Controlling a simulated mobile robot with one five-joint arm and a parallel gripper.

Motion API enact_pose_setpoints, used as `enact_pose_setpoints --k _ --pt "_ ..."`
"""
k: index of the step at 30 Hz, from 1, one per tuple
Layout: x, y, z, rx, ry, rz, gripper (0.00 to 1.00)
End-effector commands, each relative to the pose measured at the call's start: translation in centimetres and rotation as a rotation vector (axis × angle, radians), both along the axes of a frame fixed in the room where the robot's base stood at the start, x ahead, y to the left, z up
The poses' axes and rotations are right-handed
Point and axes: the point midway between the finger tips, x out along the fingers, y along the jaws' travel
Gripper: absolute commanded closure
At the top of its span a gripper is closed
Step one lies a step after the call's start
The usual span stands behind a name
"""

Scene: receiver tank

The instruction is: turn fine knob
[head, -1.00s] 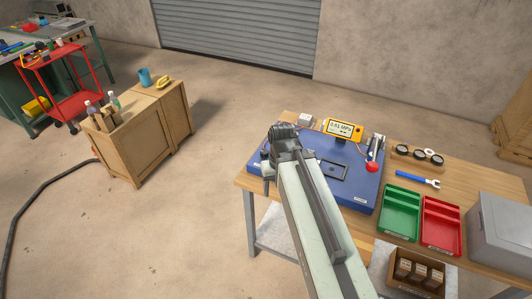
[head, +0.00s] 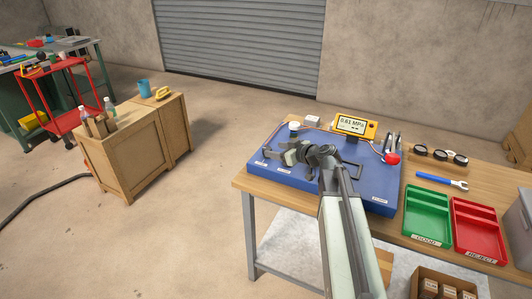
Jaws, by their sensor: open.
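A blue test panel (head: 376,194) lies on the wooden bench in the head view. A small white-topped round piece (head: 294,126) stands at its back left, just behind my gripper. A red ball-like knob (head: 392,158) sits at its right, beside upright metal parts. I cannot tell for sure which piece is the fine knob. My gripper (head: 280,152) is open over the left half of the panel, pointing left. My wrist and arm hide the panel's middle. I see no contact with any knob. A yellow gauge (head: 353,124) behind reads 0.61 MPa.
A green tray (head: 426,218), a red tray (head: 478,232), a blue-handled wrench (head: 442,181) and black rings (head: 440,155) lie right of the panel. A wooden crate (head: 124,165) and red cart (head: 45,92) stand at the left. Floor between crate and bench is clear.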

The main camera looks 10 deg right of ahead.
Motion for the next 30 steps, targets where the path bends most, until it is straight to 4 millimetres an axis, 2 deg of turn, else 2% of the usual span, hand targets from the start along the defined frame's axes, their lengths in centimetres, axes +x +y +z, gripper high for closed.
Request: enact_pose_setpoints --k 6,9,17,23,24,30 --pt "3.5 2.2 -2.1 -0.001 0.001 0.003 0.44" --pt "4.5 2.8 -2.4 0.0 0.001 0.002 0.44" --pt "4.7 3.1 -2.4 0.0 0.001 0.002 0.44" --pt "4.7 3.2 -2.4 0.0 0.002 0.003 0.96" --pt "4.7 3.2 -2.4 0.0 0.002 0.003 1.0" --pt "4.6 3.2 -2.4 -0.001 0.001 -0.009 1.0"
